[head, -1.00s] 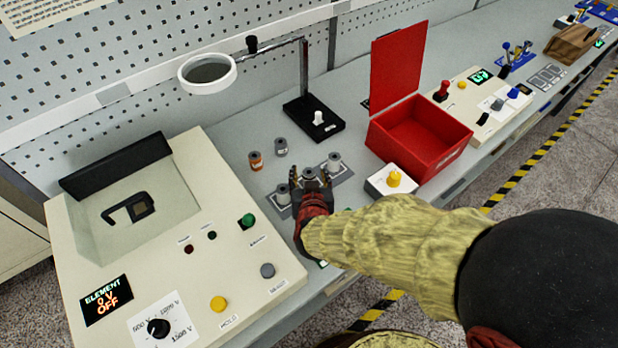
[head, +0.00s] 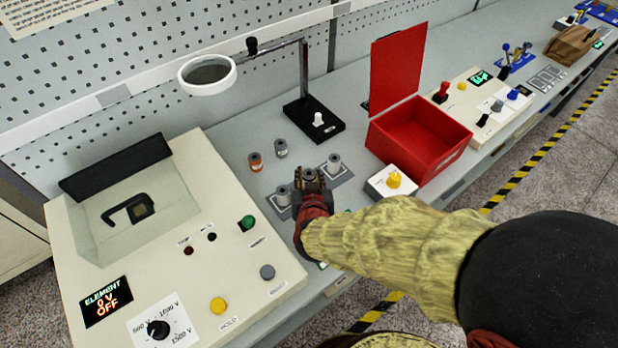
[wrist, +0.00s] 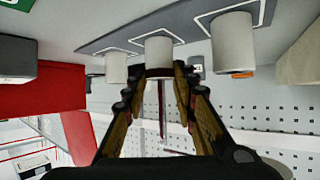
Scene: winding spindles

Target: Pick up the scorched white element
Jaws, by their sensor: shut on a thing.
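Three pale cylindrical elements stand in a row on a dark grey strip (head: 345,179): a left one (head: 283,193), a middle one (head: 311,174) and a right one (head: 334,161). My gripper (head: 311,184) is shut on the middle element, which also shows whitish between the fingers in the wrist view (wrist: 158,54). That view is upside down, with the neighbouring elements (wrist: 116,66) (wrist: 232,42) on either side, apart from my fingers. The middle element still appears to be on its marked square. A dark reddish band shows at its end; I cannot tell whether this is scorching.
An orange-banded cylinder (head: 256,162) and a grey cylinder (head: 281,148) stand behind the strip. A yellow-knobbed white box (head: 390,184) and an open red box (head: 420,135) are to the right. A cream control console (head: 190,250) is to the left, a magnifier stand (head: 313,128) behind.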

